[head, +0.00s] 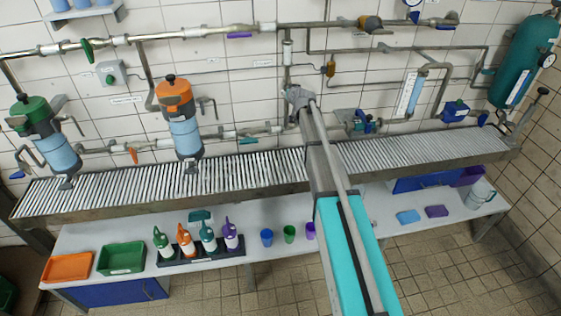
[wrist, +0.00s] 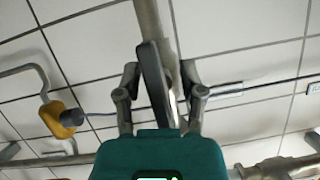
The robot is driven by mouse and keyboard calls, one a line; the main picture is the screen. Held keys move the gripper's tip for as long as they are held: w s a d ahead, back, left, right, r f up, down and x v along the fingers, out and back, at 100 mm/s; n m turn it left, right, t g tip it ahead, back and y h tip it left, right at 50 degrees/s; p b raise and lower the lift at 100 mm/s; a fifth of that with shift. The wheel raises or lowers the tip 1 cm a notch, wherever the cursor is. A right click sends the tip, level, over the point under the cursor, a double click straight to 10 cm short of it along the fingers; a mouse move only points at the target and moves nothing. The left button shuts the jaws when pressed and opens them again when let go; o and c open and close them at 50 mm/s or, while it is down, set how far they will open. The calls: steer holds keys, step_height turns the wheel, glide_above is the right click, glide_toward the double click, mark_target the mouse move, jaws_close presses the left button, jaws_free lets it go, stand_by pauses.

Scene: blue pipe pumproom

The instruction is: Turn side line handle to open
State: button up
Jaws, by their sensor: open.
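A dark, flat lever handle (wrist: 152,78) lies in front of a grey pipe (wrist: 148,20) in the wrist view, seen nearly edge-on and slightly tilted from the pipe's line. I take it for the side line handle. My gripper (wrist: 160,82) is open, with one dark finger on each side of the lever. I cannot tell whether either finger touches it. In the head view my gripper (head: 297,95) is at the vertical pipe (head: 287,62) in the middle of the wall, and the gripper and arm hide the lever there.
An amber fitting (head: 330,68) sits right of the pipe; it also shows in the wrist view (wrist: 62,118). A horizontal pipe (head: 200,31) with a green handle (head: 86,50) runs above. A slatted grey shelf (head: 240,175) runs below, over a bench holding bottles and cups.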

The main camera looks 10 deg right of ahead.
steer(key=shift+a+m+y+b, duration=0.1)
steer(key=shift+m+y+b, duration=0.4)
steer(key=shift+m+y, duration=0.85)
steer(key=m+y+b, duration=0.1)
steer(key=m, duration=0.2)
steer(key=shift+a+t, duration=0.1)
steer(key=shift+t, duration=0.3)
steer(key=s+d+m+t+y+b, duration=0.1)
steer(key=s+d+m+b, duration=0.15)
steer(key=s, duration=0.35)
steer(key=s+d+m+t+y+b, duration=0.1)
steer(key=s+d+m+b, duration=0.2)
steer(key=s, duration=0.4)
steer(key=s+a+f+n+g+p, duration=0.1)
steer(key=s+a+f+n+g, duration=0.3)
steer(key=s+a, duration=0.3)
steer(key=s+a+f+n+g+p, duration=0.2)
steer(key=s+a+f+n+g, duration=0.3)
steer(key=s, duration=0.4)
steer(key=shift+a+f+g, duration=0.25)
steer(key=shift+a+g, duration=0.35)
steer(key=shift+a, duration=0.35)
steer(key=shift+y, duration=0.25)
